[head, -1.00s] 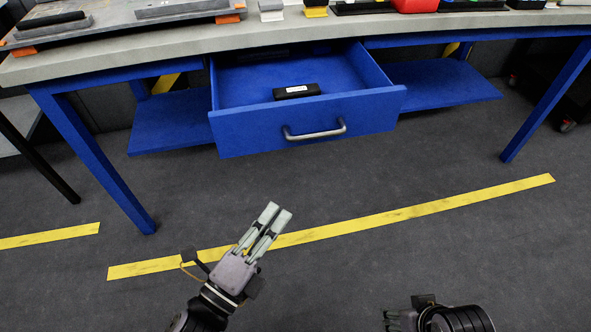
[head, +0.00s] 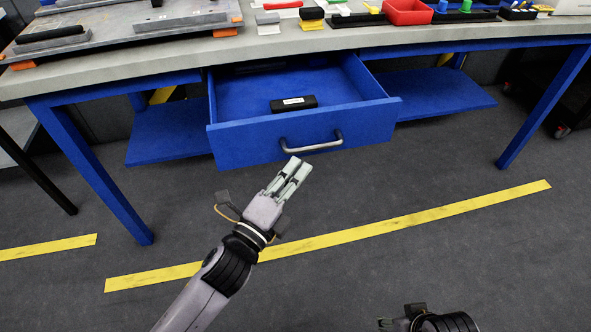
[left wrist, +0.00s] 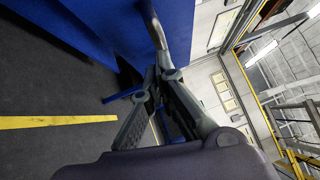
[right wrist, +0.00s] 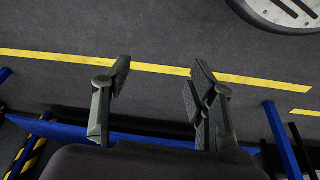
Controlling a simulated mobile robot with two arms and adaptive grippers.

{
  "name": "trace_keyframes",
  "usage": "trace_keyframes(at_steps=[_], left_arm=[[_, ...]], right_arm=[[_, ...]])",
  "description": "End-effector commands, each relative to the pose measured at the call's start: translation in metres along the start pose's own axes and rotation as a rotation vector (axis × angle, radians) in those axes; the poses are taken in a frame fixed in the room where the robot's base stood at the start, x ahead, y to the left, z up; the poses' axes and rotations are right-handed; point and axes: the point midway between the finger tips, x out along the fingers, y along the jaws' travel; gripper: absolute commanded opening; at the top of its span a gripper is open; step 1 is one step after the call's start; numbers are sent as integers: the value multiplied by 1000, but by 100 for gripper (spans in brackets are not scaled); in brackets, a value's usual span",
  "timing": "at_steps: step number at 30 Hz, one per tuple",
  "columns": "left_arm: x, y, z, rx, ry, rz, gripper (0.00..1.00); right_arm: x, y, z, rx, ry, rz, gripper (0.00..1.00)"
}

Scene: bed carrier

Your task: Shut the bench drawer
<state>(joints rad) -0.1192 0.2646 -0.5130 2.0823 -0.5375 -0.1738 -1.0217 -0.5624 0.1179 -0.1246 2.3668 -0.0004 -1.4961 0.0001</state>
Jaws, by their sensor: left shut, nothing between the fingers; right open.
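The blue bench drawer (head: 260,140) is pulled out under the grey-topped bench in the head view. A curved metal handle (head: 312,146) is on its front, and a black box with a white label (head: 293,103) lies inside. My left gripper (head: 297,168) is shut and empty, its fingertips just below the left end of the handle; I cannot tell if they touch. In the left wrist view the fingers (left wrist: 155,75) are close to the blue drawer front (left wrist: 130,25). My right gripper (right wrist: 160,75) is open and empty over the floor, low at the front right.
The bench top (head: 340,42) holds trays, a red bin (head: 408,11) and several small items. Blue shelves (head: 435,92) flank the drawer, and blue legs (head: 95,175) stand at both sides. The floor before the bench is clear, with yellow tape (head: 400,226).

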Motion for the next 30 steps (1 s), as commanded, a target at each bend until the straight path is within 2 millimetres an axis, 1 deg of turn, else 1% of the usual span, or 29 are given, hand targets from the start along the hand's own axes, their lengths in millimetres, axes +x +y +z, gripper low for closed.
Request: trace_keyframes(at_steps=[12,17,19,23,27,30], left_arm=[[2,0,2,0,0,0,0],[8,1,9,2,-1,0,0],[14,2,16,3,-2,0,0],[32,6,33,5,-3,-1,0],[57,12,58,6,-4,-2,0],[76,19,78,6,-4,-1,0]], right_arm=[[0,0,0,0,-1,0,53],[0,0,-2,0,4,-1,53],[11,-1,2,0,-10,-3,53],[28,-2,4,-1,-21,-5,53],[43,-3,6,-3,-27,-6,53],[48,-3,7,-3,-27,-6,53]])
